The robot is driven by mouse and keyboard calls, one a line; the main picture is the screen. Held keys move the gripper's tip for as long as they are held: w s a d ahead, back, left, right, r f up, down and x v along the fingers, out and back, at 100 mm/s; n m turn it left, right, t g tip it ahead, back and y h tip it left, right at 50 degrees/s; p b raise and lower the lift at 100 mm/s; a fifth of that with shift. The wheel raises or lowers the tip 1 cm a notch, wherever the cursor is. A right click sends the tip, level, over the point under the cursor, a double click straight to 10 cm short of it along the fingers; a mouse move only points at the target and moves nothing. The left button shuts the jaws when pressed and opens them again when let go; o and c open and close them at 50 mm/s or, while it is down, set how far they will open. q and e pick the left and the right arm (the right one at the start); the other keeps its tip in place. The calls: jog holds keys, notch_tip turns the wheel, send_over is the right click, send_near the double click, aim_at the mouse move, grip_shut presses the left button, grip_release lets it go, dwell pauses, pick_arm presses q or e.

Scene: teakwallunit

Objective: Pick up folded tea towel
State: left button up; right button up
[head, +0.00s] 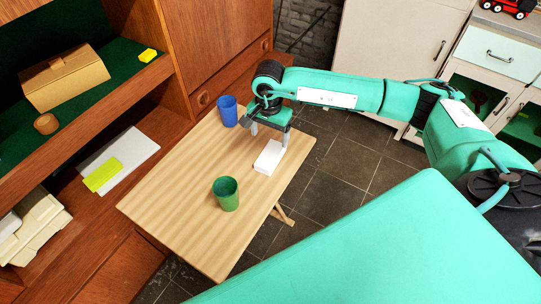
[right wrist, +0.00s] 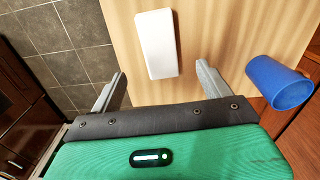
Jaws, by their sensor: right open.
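The folded tea towel (head: 269,157) is a small white block lying on the wooden table near its right edge. It also shows in the right wrist view (right wrist: 156,44), just beyond the fingertips. My right gripper (head: 269,134) is above the table at the towel's far end, with its fingers pointing down. In the right wrist view the gripper (right wrist: 160,80) is open, its two grey fingers apart on either side of the towel's near end, with nothing between them held. My left gripper is not in view.
A blue cup (head: 228,111) stands on the table (head: 165,205) close to the left of my right gripper. A green cup (head: 226,194) stands nearer the front. A wooden wall unit (head: 225,40) borders the table on the left. The table's left part is clear.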

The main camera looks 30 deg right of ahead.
send_over(270, 154)
notch_tip(270, 154, down, 5)
jog(key=shift+s+a+p, duration=0.1)
jog(key=shift+p, duration=0.25)
notch_tip(270, 154, down, 4)
jog(key=shift+r+p, duration=0.2)
jog(key=shift+p, duration=0.35)
jog(key=shift+f, duration=0.55)
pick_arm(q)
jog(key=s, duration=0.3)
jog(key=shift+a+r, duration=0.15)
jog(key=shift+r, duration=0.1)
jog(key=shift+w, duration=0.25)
pick_arm(e)
jog(key=c, duration=1.1)
